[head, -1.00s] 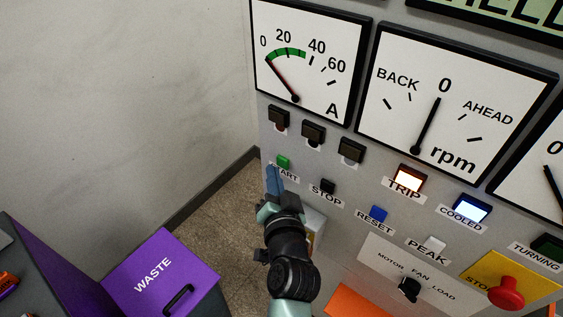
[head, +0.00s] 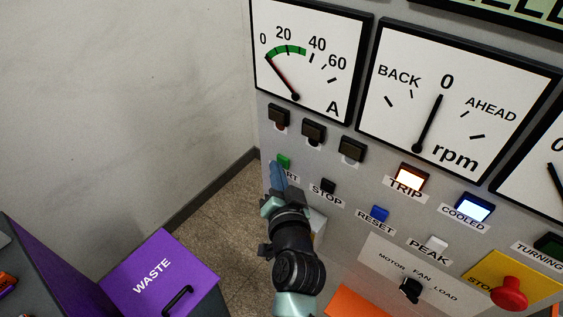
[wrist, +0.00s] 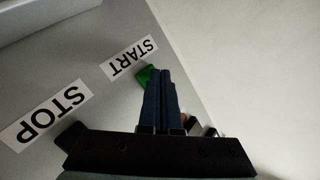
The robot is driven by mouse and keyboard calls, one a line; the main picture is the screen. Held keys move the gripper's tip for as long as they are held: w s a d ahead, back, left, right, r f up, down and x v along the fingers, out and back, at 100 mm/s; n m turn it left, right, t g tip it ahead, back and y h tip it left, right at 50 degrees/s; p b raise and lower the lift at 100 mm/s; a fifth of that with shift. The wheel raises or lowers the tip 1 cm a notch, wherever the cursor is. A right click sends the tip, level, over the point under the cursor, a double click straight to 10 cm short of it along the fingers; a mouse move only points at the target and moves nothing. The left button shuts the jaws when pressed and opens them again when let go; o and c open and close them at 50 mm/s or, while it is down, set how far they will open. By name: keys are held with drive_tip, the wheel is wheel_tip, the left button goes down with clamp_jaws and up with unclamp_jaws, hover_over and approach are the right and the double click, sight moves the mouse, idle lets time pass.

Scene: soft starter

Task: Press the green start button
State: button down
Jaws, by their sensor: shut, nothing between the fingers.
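The green start button (head: 284,161) sits on the grey panel, above its START label, at the panel's left side. In the wrist view the green button (wrist: 146,74) shows partly behind my fingertips. My gripper (head: 276,166) is shut and empty, its blue fingers pointing at the panel just below and left of the button. In the wrist view the gripper (wrist: 158,74) has its two fingers together, overlapping the button. I cannot tell whether the tips touch it. The START label (wrist: 128,58) is clear in the wrist view and partly covered in the head view.
The black STOP button (head: 328,186) is right of START, then the blue RESET button (head: 380,213). TRIP (head: 411,175) and COOLED (head: 474,207) lamps are lit. A red stop knob (head: 508,292) is at lower right. A purple WASTE bin (head: 160,278) stands at lower left.

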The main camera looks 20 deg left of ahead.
drive_tip(key=shift+w+d, duration=0.1)
drive_tip(key=shift+w, duration=0.1)
idle(0.4)
drive_tip(key=shift+s, duration=0.1)
drive_tip(key=shift+s+a, duration=0.25)
drive_tip(key=shift+s, duration=0.45)
drive_tip(key=s, duration=0.1)
drive_tip(key=s+a+p, duration=0.1)
drive_tip(key=s, duration=0.2)
drive_tip(key=shift+s+a+p, duration=0.35)
drive_tip(key=shift+p, duration=0.05)
idle(0.6)
